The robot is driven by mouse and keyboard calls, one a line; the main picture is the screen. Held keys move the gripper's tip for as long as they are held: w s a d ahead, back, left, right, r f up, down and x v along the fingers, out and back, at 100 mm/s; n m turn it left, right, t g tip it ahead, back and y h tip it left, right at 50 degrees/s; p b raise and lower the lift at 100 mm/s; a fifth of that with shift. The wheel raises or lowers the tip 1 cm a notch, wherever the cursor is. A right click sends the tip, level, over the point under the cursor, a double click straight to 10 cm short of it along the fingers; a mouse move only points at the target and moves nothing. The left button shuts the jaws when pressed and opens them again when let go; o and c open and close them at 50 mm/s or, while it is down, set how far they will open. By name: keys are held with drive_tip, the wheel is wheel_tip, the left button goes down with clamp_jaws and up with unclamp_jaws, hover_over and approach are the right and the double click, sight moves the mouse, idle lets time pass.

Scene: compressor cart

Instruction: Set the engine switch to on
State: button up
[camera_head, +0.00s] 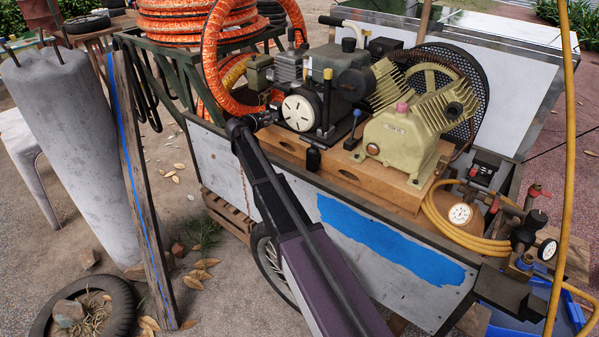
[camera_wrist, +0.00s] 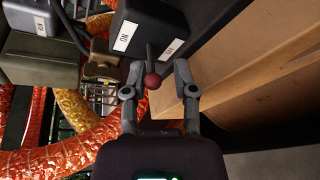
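The engine switch is a dark box (camera_wrist: 150,22) at the top of the wrist view. It has two white labels; the left one reads ON, and the right one is hard to read. Its short lever ends in a dark red ball knob (camera_wrist: 152,81). The lever points down in the picture, roughly between the labels. My gripper (camera_wrist: 159,72) is open, with one finger on each side of the knob. The knob is nearer the left finger; I cannot tell whether they touch. In the head view my gripper (camera_head: 264,119) is beside the engine (camera_head: 333,85), and I cannot make out the switch.
Orange hoses (camera_head: 216,50) hang close above and left of my gripper. A wooden base board (camera_head: 340,172) carries the engine and the green compressor pump (camera_head: 402,140). A yellow hose and gauges (camera_head: 460,213) are at the cart's right end.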

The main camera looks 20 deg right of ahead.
drive_tip(key=shift+w+d+f+t+h+b, duration=0.1)
drive_tip(key=shift+f+t+h+b, duration=0.85)
drive_tip(key=shift+b, duration=2.15)
drive_tip(key=f+v, duration=0.1)
drive_tip(key=v, duration=1.3)
drive_tip(key=s+d+r+m+g+y+p, duration=0.2)
drive_tip(key=s+d+m+g+p, duration=0.3)
drive_tip(key=s+p, duration=0.4)
drive_tip(key=s+d+r+m+g+y+p, duration=0.2)
drive_tip(key=s+d+m+g+p, duration=0.3)
drive_tip(key=s+p, duration=0.4)
drive_tip(key=shift+s+d+m+y+p, duration=0.4)
drive_tip(key=shift+s+d+m+y, duration=0.4)
drive_tip(key=shift+s+d, duration=0.9)
drive_tip(key=shift+s+a, duration=0.3)
drive_tip(key=shift+a, duration=0.1)
